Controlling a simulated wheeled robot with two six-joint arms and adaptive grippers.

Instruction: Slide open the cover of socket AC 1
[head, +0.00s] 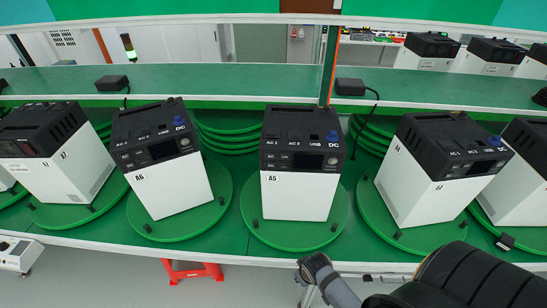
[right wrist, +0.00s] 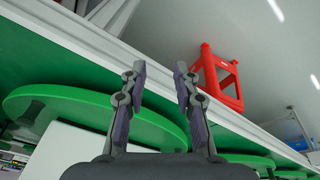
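The A5 unit (head: 297,195) is a white box with a black top, upright on a green turntable in the middle of the head view. Its top carries sockets marked AC 1 (head: 272,139), AC 2, USB and DC, with a blue part at DC. The AC 1 cover is too small to tell open or shut. The A6 unit (head: 165,185) stands to its left with similar markings. My right gripper (right wrist: 160,72) is open and empty in the right wrist view, by the table edge, near a turntable and touching no unit visibly. My left gripper is not in view.
More units stand at left (head: 70,170) and right (head: 425,185) on green turntables (head: 335,225). A raised green shelf (head: 230,80) with black adapters (head: 112,83) runs behind. A red stool (right wrist: 222,80) stands on the floor beyond the white table edge.

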